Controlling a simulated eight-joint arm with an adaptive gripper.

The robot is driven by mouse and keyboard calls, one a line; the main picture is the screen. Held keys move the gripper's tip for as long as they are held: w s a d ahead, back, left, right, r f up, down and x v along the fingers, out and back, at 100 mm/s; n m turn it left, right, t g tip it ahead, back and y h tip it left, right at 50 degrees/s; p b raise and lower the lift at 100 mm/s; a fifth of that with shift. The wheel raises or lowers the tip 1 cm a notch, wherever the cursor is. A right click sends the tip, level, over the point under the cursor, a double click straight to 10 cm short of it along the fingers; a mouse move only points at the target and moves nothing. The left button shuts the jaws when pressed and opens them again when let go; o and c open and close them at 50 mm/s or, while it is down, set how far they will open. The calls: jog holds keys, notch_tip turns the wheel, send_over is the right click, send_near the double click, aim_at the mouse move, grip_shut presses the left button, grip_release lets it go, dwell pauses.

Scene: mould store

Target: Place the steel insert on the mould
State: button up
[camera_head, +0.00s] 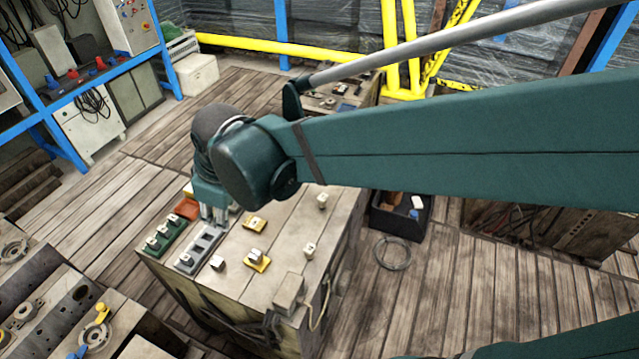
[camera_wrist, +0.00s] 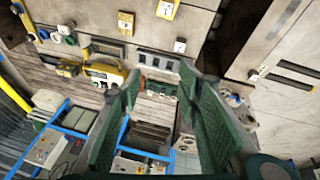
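My gripper (camera_head: 213,217) points down at the far end of a grey slotted block (camera_head: 206,240) on the bench. In the wrist view its two green fingers (camera_wrist: 160,78) are wide apart with nothing between them. The grey block also shows there beyond the fingertips (camera_wrist: 158,55). Small pale metal blocks stand loose on the bench: one by the grey block (camera_head: 217,263), one at front right (camera_head: 309,250), one at back right (camera_head: 322,201). Two yellow plates (camera_head: 256,266) (camera_head: 250,225) each carry a small block. I cannot tell which is the steel insert or the mould.
A green tray (camera_head: 152,248) with several small blocks lies left of the grey block. An orange-red piece (camera_head: 187,208) lies behind. A beige box (camera_head: 288,290) sits at the bench's front edge. A black crate (camera_head: 400,222) stands on the floor to the right.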

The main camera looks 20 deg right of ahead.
jog(key=s+d+r+m+t+h, duration=0.1)
jog(key=s+d+m, duration=0.4)
jog(key=d, duration=0.6)
jog(key=s+d+r+m+t, duration=0.2)
jog(key=s+d+m, duration=0.3)
jog(key=d, duration=0.7)
jog(key=shift+d+r+m+h, duration=0.15)
jog(key=shift+r+m+h, duration=0.1)
jog(key=shift+m+h, duration=0.2)
